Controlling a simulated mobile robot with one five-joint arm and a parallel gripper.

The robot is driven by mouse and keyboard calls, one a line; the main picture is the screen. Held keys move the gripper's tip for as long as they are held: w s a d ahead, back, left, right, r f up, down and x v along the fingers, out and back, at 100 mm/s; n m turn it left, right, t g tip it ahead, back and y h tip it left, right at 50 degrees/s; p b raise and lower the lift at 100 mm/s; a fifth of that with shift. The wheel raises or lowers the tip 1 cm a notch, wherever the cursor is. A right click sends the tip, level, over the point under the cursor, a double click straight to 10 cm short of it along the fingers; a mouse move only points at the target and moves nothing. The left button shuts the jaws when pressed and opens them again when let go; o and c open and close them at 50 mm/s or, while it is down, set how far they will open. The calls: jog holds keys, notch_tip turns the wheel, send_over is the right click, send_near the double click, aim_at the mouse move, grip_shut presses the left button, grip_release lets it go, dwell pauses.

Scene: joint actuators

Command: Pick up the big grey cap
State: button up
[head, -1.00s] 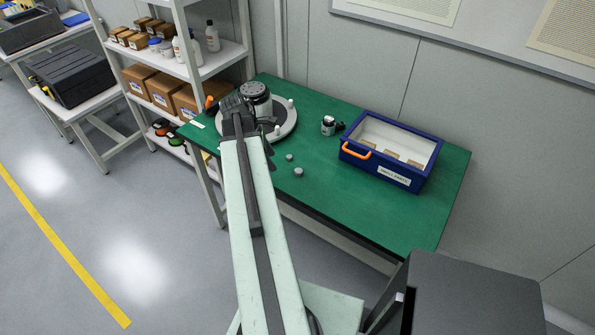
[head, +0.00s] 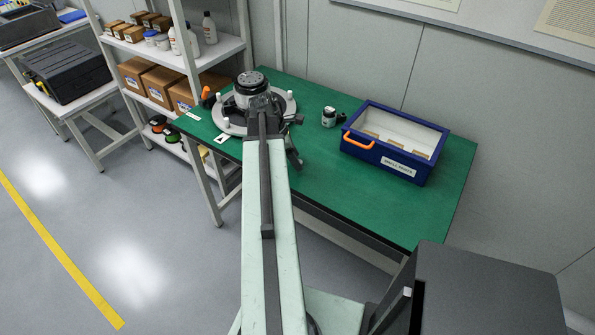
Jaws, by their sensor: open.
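My gripper (head: 294,141) hangs over the green table (head: 395,207) at the end of my pale arm, with its dark jaws apart and nothing visible between them. No grey cap shows clearly now; my arm and gripper cover the part of the table where two small grey caps lay.
A blue bin (head: 400,170) with an orange handle and a small-parts label stands on the right of the table. A small dark-and-white jar (head: 328,117) stands left of it. A shelf (head: 218,50) with bottles and boxes is at the back left.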

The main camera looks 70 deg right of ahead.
jog(key=shift+s+f, duration=0.1)
jog(key=shift+f, duration=0.15)
grip_shut()
jog(key=shift+r+p, duration=0.1)
jog(key=shift+p, duration=0.2)
